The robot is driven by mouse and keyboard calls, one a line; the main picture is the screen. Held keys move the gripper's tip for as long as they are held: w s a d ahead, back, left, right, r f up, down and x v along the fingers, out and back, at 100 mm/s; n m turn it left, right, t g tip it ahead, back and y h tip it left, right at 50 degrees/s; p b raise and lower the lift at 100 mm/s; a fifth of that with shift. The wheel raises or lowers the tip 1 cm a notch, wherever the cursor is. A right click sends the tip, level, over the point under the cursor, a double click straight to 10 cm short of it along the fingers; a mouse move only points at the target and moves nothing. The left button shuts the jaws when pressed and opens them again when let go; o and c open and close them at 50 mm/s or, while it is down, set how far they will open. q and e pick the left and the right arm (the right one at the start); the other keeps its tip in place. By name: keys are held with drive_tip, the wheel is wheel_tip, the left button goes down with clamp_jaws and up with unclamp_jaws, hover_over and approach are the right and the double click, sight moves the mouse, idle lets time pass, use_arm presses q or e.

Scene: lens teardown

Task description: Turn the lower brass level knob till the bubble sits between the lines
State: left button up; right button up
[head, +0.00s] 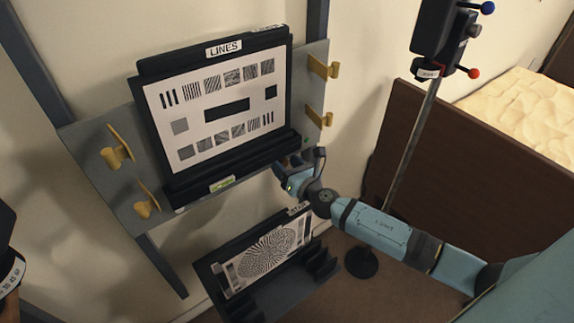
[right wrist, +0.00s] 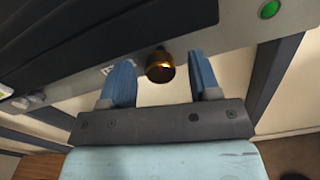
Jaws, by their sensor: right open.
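The lower brass level knob (right wrist: 160,68) shows in the right wrist view on the underside edge of the grey plate (right wrist: 225,38). My right gripper (right wrist: 162,78) is open, with one blue finger on each side of the knob and a gap to each. In the head view my right gripper (head: 289,181) is at the plate's lower right edge, and I cannot make out the knob there. The yellow-green level vial (head: 222,184) sits below the LINES chart (head: 215,107). It is too small to tell where the bubble is. My left gripper does not show.
Yellow clamps (head: 115,152) stick out at both sides of the plate. A dark holder with a round star chart (head: 268,255) stands below my right gripper. A pole stand (head: 414,140) and a brown panel (head: 470,160) are at the right.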

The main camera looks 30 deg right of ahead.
drive_tip(key=c, duration=0.9)
drive_tip(key=shift+r+n+p, duration=0.25)
drive_tip(key=shift+n+p, duration=0.5)
drive_tip(key=shift+n, duration=0.25)
drive_tip(key=shift+n+p, duration=0.45)
drive_tip(key=shift+n, duration=0.95)
drive_tip(key=shift+a+f+n, duration=0.1)
drive_tip(key=shift+f+n, duration=0.15)
drive_tip(key=shift+n, duration=0.05)
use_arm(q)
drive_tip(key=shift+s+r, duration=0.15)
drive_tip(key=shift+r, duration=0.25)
